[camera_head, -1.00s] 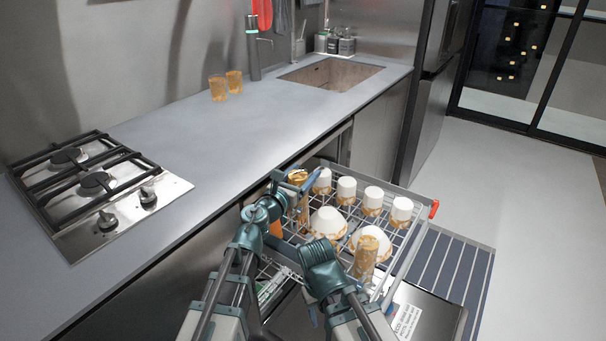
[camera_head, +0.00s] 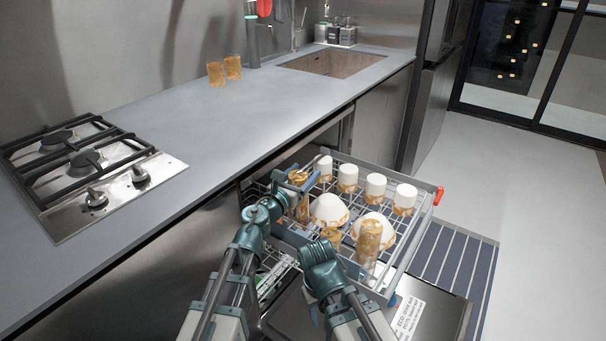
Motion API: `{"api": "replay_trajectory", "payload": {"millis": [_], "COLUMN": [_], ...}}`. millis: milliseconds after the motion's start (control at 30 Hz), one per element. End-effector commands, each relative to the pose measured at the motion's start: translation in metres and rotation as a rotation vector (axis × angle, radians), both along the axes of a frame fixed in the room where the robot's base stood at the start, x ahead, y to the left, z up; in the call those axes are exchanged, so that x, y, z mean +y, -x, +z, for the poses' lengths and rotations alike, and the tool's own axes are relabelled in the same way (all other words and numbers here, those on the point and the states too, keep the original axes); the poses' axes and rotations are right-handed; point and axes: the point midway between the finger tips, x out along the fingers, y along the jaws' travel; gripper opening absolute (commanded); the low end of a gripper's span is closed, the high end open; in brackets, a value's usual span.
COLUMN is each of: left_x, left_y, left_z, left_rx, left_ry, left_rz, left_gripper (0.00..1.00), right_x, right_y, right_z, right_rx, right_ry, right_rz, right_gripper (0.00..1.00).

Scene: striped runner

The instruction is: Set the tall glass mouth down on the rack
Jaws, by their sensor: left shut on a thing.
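The tall glass (camera_head: 299,208) is amber patterned and hangs at the left side of the dishwasher's upper rack (camera_head: 415,228). My left gripper (camera_head: 303,180) is shut on it from above. The glass looks close to upright, but I cannot tell which end its mouth is at, or whether it touches the rack wires. The rack is pulled out, with white cups and bowls in it. Another tall amber glass (camera_head: 369,240) stands at the rack's front right, beside my right arm. My right arm's wrist shows at the rack's near edge, but its fingers are hidden.
A short amber glass (camera_head: 331,236) sits beyond my right wrist. White bowls (camera_head: 328,209) and white cups (camera_head: 348,178) fill much of the rack. Two amber glasses (camera_head: 233,68) stand on the counter (camera_head: 190,125). The open dishwasher door (camera_head: 430,310) lies below the rack.

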Motion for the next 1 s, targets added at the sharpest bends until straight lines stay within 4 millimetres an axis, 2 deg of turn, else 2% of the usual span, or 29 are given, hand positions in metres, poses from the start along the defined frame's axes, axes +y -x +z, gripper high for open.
{"api": "replay_trajectory", "payload": {"millis": [33, 500, 1000], "left_x": [0.000, 0.000, 0.000], "left_y": [0.000, 0.000, 0.000], "left_z": [-0.010, -0.050, -0.052], "left_rx": [0.000, 0.000, 0.000], "left_ry": [0.000, 0.000, 0.000], "left_rz": [0.000, 0.000, 0.000], "left_gripper": [0.00, 0.00, 0.00], "right_x": [0.000, -0.001, -0.001], "right_y": [0.000, -0.001, -0.001], "right_z": [-0.010, -0.050, -0.052], "right_rx": [0.000, -0.002, -0.002], "right_ry": [0.001, 0.005, 0.005], "right_rz": [0.000, 0.004, 0.005], "right_gripper": [0.50, 0.50, 0.50]}}
